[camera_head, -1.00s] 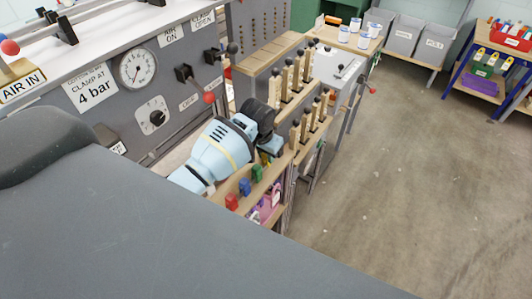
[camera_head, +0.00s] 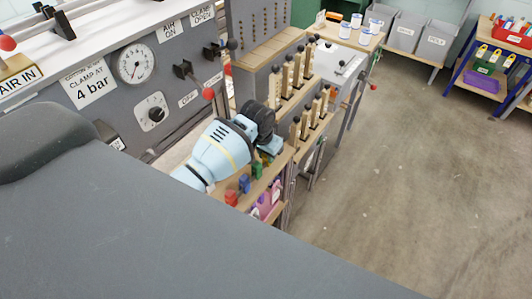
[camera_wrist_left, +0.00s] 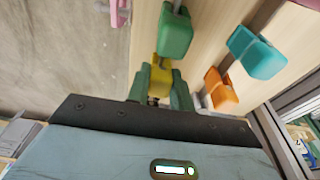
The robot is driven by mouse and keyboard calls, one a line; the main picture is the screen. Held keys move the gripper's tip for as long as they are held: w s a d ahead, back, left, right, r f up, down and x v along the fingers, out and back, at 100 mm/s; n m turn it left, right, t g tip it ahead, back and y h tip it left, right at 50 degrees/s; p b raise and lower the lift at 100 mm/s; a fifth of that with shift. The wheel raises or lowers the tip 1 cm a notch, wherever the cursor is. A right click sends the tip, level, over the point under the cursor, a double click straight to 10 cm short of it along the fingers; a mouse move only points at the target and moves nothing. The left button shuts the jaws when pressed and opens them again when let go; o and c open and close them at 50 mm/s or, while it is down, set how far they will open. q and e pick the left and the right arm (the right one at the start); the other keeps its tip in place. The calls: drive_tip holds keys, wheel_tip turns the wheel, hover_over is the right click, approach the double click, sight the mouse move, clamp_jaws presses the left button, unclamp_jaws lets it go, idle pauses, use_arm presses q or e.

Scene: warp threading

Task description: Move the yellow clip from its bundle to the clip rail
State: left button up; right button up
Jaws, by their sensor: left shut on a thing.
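The yellow clip (camera_wrist_left: 160,80) is between the green fingers of my left gripper (camera_wrist_left: 160,92) in the left wrist view. The gripper is shut on it, low over a pale wooden board (camera_wrist_left: 215,30). A green clip (camera_wrist_left: 174,35) is just beyond it; I cannot tell if they touch. In the head view my left gripper (camera_head: 268,143) hides the yellow clip. I cannot tell which part is the clip rail. My right gripper is out of view.
Upright wooden pegs with black knobs (camera_head: 297,72) stand close beyond the gripper. The grey control panel (camera_head: 110,85) is on the left. The floor (camera_head: 420,180) at right is clear.

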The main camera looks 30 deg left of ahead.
use_arm(q)
drive_tip(key=o, duration=1)
drive_tip(key=shift+s+a+r, duration=0.1)
drive_tip(key=shift+s+r, duration=0.15)
drive_tip(key=shift+r, duration=1.05)
drive_tip(key=shift+s+d+r, duration=0.1)
drive_tip(key=shift+s+r, duration=0.15)
drive_tip(key=shift+r, duration=1)
drive_tip(key=shift+s+a+r, duration=0.1)
drive_tip(key=shift+s+r, duration=0.15)
drive_tip(key=shift+r, duration=1.05)
